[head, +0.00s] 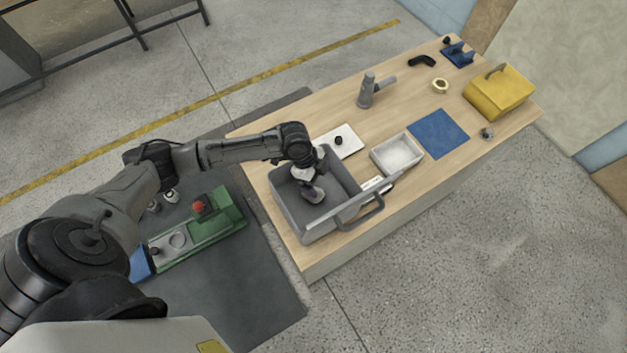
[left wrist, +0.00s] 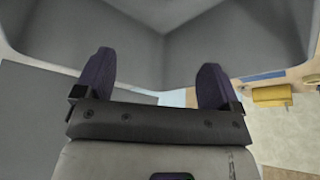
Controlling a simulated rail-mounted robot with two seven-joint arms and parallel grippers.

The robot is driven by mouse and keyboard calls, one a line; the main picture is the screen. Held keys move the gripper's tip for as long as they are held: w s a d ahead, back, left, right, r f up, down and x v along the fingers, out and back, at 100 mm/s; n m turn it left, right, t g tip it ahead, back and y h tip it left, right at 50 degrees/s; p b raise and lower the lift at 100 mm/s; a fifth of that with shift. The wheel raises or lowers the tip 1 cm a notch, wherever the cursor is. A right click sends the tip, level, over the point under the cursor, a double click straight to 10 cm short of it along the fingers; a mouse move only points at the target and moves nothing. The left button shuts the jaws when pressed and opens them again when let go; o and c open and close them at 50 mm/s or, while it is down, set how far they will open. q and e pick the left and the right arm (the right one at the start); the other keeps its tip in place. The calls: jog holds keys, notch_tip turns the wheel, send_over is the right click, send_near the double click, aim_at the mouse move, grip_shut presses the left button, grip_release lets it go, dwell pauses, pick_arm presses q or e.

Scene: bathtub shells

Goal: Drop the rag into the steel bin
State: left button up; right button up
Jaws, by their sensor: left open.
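A grey bin (head: 345,172) with a handle on its front right side stands at the near end of the wooden table. My left gripper (head: 313,194) points down into it, open. In the left wrist view, my two dark fingers (left wrist: 154,65) are spread apart with nothing visible between them, and the grey bin walls (left wrist: 235,38) are close around them. I cannot make out a rag for certain; a flat blue square (head: 438,133) lies on the table beyond a small pale metal-looking tray (head: 417,139). My right gripper is not in view.
A white board with a black knob (head: 347,150) lies behind the grey bin. A grey tool (head: 367,92), a tape roll (head: 440,86) and a yellow box (head: 499,93) stand further along the table. A green fixture with a red button (head: 220,222) is left of the table.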

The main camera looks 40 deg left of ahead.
pick_arm(q)
jog(key=shift+r, duration=0.1)
jog(key=b+v, duration=0.2)
jog(key=v, duration=1.1)
jog(key=shift+a+r, duration=0.15)
jog(key=shift+r, duration=0.1)
jog(key=shift+s, duration=0.15)
